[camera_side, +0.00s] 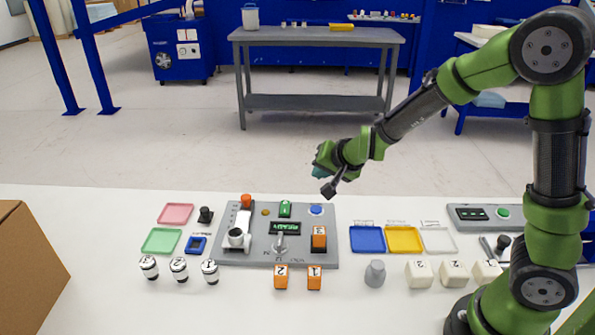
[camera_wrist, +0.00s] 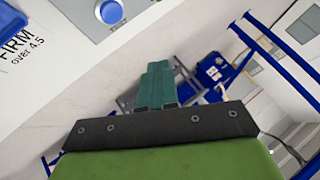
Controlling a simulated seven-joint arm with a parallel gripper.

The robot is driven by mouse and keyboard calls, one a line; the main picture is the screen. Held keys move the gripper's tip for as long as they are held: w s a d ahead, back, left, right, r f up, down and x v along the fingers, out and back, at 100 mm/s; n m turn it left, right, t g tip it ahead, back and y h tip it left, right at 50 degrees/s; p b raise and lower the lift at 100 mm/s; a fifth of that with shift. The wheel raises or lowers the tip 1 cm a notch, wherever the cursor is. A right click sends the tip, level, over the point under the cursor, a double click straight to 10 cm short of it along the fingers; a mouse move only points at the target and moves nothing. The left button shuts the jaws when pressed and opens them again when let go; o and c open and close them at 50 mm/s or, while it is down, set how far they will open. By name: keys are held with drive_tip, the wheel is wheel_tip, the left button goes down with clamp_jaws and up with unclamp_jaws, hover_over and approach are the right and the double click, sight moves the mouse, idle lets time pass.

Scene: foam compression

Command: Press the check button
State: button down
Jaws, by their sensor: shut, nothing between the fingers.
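A grey panel (camera_side: 225,255) stands on the white table and carries a display reading READY (camera_side: 285,228). A round blue button (camera_side: 315,210) is at its top right corner, and it also shows at the top of the wrist view (camera_wrist: 108,11). A green button or switch (camera_side: 285,208) sits above the display. No label naming a check button is readable. My gripper (camera_side: 319,172) is shut and empty, in the air above and behind the panel's right end, apart from the blue button. Its teal fingers are together in the wrist view (camera_wrist: 155,85).
An orange numbered block (camera_side: 319,240) is on the panel; two more (camera_side: 281,277) lie in front. A second panel (camera_side: 470,225) has a green button (camera_side: 502,213). A cardboard box (camera_side: 30,270) stands at left.

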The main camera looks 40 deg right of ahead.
sight(319, 210)
drive_tip(key=shift+f, duration=3.8)
drive_tip(key=shift+f, duration=0.1)
drive_tip(key=shift+f, duration=0.35)
drive_tip(key=shift+f, duration=0.4)
drive_tip(key=shift+r, duration=0.85)
drive_tip(key=shift+r, duration=0.1)
drive_tip(key=shift+a+r, duration=0.1)
drive_tip(key=shift+r, duration=2.3)
